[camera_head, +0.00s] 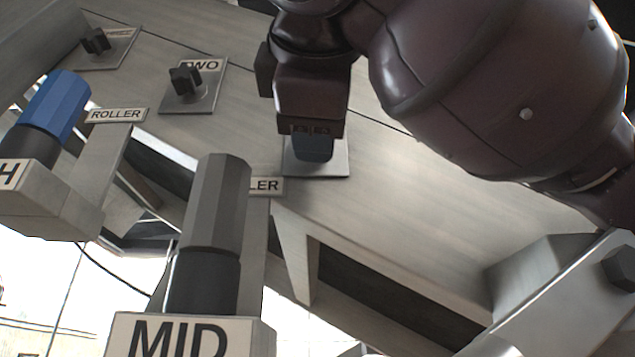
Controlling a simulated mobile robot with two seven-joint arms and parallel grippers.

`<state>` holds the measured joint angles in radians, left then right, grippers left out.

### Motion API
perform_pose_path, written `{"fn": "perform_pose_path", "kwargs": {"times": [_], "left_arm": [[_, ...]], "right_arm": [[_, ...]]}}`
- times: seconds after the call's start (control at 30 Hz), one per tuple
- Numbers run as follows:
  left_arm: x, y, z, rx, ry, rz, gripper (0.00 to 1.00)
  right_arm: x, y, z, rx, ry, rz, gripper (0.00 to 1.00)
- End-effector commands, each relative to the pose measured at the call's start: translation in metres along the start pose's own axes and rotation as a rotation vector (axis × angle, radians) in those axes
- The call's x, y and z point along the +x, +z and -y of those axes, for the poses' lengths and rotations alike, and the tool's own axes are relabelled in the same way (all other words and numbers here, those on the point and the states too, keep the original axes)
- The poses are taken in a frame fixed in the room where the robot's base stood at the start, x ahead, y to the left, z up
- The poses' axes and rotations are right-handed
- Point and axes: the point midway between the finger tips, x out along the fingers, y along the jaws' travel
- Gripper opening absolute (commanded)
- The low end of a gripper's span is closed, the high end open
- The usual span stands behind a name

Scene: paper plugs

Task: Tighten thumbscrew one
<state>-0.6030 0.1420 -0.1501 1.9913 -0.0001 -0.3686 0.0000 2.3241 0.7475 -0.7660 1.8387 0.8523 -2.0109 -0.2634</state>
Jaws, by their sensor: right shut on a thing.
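My right gripper (312,140) comes down from the top of the head view and is shut over the third plate (337,165) on the panel. The gripper hides the thumbscrew there and that plate's label, so I cannot read which number it is. A dark thumbscrew (185,80) stands on a square plate labelled TWO (206,100) to the left of my right gripper. Another dark thumbscrew (95,41) stands on a plate farther left, with a label too small to read. My left gripper is not in view.
A grey-and-black handle (216,205) stands on a block labelled MID (262,335) in front. A blue-topped handle (55,105) stands at the left. ROLLER labels (117,115) sit along the panel edge. A metal bracket with a bolt (560,300) is at lower right.

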Motion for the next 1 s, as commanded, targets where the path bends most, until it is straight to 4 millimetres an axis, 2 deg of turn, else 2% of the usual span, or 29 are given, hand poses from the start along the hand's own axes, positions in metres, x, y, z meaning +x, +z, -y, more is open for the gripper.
{"fn": "perform_pose_path", "kwargs": {"times": [0.47, 1.0], "left_arm": [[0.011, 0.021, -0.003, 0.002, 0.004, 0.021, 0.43], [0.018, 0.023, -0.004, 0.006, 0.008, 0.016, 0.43]], "right_arm": [[0.002, 0.0, 0.001, 0.433, -0.002, 0.0, 0.15], [0.001, 0.0, 0.0, 1.015, -0.001, -0.001, 0.15]]}}
